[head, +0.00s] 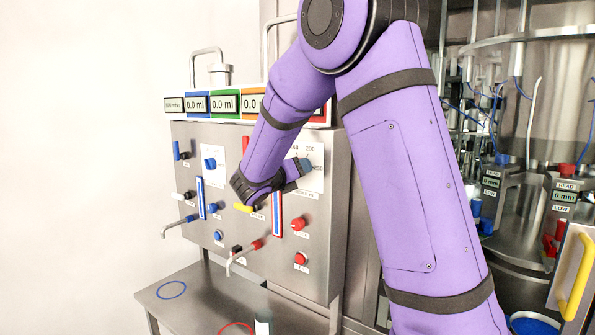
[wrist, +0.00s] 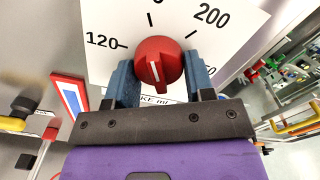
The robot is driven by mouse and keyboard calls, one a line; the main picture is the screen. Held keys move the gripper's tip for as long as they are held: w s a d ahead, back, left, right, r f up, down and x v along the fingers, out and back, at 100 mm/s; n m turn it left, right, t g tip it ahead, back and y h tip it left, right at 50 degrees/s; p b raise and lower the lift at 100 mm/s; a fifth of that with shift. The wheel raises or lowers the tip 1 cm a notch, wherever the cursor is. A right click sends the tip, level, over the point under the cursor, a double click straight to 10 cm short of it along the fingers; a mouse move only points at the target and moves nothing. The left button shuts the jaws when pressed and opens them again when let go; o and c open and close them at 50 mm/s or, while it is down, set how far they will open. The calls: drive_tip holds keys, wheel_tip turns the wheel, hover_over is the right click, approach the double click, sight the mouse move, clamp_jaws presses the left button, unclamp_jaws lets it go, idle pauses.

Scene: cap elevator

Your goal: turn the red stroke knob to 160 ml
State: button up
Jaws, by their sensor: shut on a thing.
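The red stroke knob (wrist: 158,62) sits on a white dial plate (wrist: 105,22) in the wrist view. My gripper (wrist: 161,76) is shut on the knob, with one blue finger on each side of it. The 120 mark is to the left and the 200 mark to the upper right. In the head view my gripper (head: 302,167) is at the dial plate (head: 316,180), and the knob is hidden there.
The steel panel (head: 285,265) carries a yellow lever (head: 243,208), red knobs below the dial and blue knobs at left. Displays reading 0.0 ml (head: 223,104) stand on top. A steel table (head: 200,300) lies below, with glassware and machine stations at right.

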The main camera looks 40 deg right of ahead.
drive_tip(key=shift+f, duration=0.1)
drive_tip(key=o, duration=0.9)
drive_tip(key=v, duration=1.1)
drive_tip(key=s+d+m+g+y, duration=0.2)
drive_tip(key=s+m+y, duration=0.2)
drive_tip(key=s+m, duration=0.3)
drive_tip(key=s+d+m+g+y, duration=0.25)
drive_tip(key=s+m, duration=0.35)
drive_tip(key=s, duration=0.4)
drive_tip(key=s+a+m+t+y, duration=0.1)
drive_tip(key=s+a+m+y, duration=0.2)
drive_tip(key=s+m, duration=0.1)
drive_tip(key=s+a+m+t+y, duration=0.1)
drive_tip(key=s+a+m+y, duration=0.2)
drive_tip(key=s+m+y, duration=0.1)
drive_tip(key=s+a+f+m+t+y, duration=0.1)
drive_tip(key=s+a+m+y, duration=0.2)
drive_tip(key=m, duration=0.4)
drive_tip(key=shift+s+a+t+y, duration=0.15)
drive_tip(key=shift+s+a+t, duration=0.1)
drive_tip(key=shift+s, duration=0.35)
drive_tip(key=shift+s+a+t+y, duration=0.1)
drive_tip(key=shift+s+a, duration=0.2)
drive_tip(key=shift+s, duration=0.25)
